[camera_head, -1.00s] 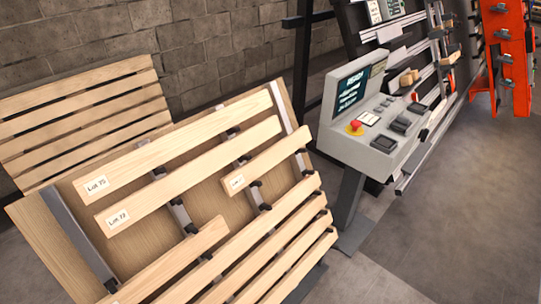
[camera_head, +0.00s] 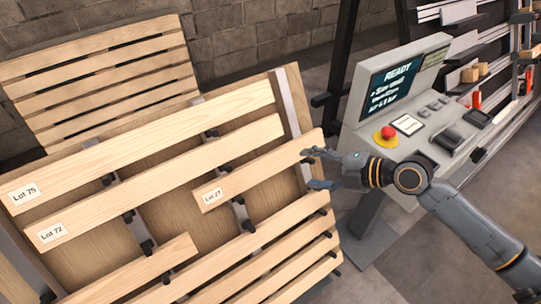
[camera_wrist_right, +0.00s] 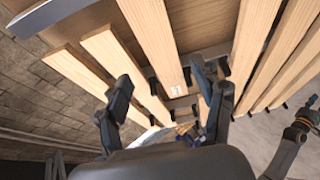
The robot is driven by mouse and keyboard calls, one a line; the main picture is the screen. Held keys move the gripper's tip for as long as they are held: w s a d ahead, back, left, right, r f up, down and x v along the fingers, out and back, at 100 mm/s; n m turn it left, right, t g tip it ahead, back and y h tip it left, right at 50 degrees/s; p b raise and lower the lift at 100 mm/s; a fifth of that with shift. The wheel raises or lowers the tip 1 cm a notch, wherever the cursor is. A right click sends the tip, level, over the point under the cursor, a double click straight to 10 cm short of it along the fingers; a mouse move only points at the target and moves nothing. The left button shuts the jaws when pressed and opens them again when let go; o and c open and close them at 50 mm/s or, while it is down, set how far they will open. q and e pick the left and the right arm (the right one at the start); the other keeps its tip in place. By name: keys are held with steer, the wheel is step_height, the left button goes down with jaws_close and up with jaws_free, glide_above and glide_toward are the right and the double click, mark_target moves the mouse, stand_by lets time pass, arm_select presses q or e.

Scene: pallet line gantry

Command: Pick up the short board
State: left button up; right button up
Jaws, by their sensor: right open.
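The short board (camera_head: 265,168), pale wood with a "Lot 27" label at its left end, lies on dark supports of the tilted rack. My right gripper (camera_head: 312,169) is open and empty, its fingertips by the board's right end; whether they touch it is unclear. In the right wrist view the short board (camera_wrist_right: 155,40) runs down to its label, between the two spread fingers of my right gripper (camera_wrist_right: 170,100) in the picture.
Longer boards, Lot 75 (camera_head: 150,137) and Lot 72 (camera_head: 160,182), lie above the short board; more slats (camera_head: 265,262) lie below. A console (camera_head: 400,135) with a screen and red button stands just right of the rack, close to my right arm.

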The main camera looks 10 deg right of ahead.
mark_target(268, 167)
steer(key=x, duration=0.2)
steer(key=p+x, duration=0.1)
steer(key=x, duration=0.2)
steer(key=a+r+p+x, duration=0.1)
steer(key=x, duration=0.1)
steer(key=shift+a+f, duration=0.25)
steer(key=shift+a, duration=0.05)
steer(key=shift+w+a+f+p, duration=0.2)
steer(key=shift+a+f+p, duration=0.1)
steer(key=shift+p, duration=0.1)
steer(key=p+x, duration=0.2)
steer(key=x, duration=0.2)
steer(key=shift+w+a+f, duration=0.25)
steer(key=shift+a+f, duration=0.05)
steer(key=shift+f, duration=0.05)
arm_select(q)
steer(key=r, duration=0.3)
steer(key=a+r, duration=0.1)
steer(key=r, duration=0.1)
steer(key=shift+s, duration=0.3)
steer(key=shift+s+a, duration=0.1)
arm_select(e)
steer(key=c, duration=1.1)
